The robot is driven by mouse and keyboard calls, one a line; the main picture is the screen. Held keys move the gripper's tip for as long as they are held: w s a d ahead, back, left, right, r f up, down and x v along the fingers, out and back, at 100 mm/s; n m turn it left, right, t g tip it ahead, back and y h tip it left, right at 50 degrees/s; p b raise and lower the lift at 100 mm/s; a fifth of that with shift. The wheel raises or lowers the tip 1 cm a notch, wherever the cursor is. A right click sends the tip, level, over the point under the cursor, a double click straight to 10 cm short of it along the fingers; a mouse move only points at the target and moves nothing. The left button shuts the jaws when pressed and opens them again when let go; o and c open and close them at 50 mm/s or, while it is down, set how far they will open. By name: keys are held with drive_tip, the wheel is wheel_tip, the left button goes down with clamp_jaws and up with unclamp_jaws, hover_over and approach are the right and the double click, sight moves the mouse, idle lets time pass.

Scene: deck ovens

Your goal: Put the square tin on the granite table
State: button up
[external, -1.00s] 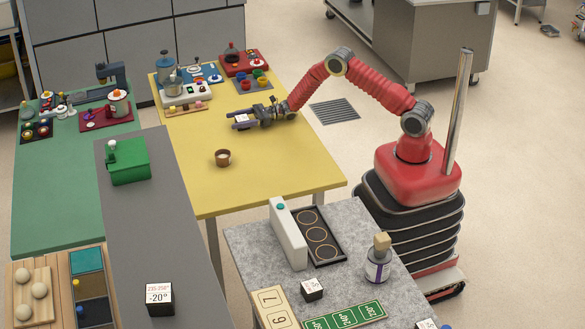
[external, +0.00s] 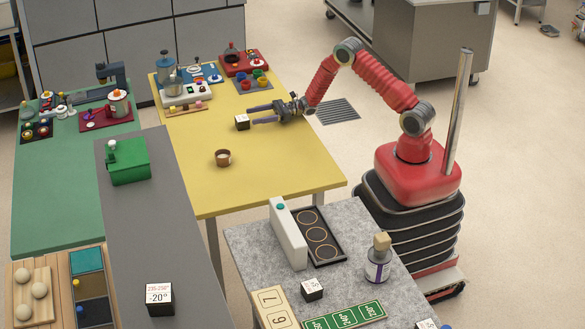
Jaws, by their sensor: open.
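No object is plainly recognisable as the square tin at this size. A small dark square box with a white top (external: 242,122) sits on the yellow table (external: 270,178). My gripper (external: 251,115) is open and empty, low over the yellow table, with its fingers pointing left. Its fingertips are just right of the box and no longer surround it. The granite table (external: 258,247) stands in the foreground, in front of my base and far from my gripper.
A round brown cup (external: 223,158) stands on the yellow table. The granite table holds a white upright panel (external: 288,234), a dark tray with rings (external: 319,234), a stoppered bottle (external: 378,262), a small cube (external: 312,289) and a green board (external: 345,316). Its left part has bare room.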

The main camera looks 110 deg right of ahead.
drive_tip(key=shift+s, duration=1.25)
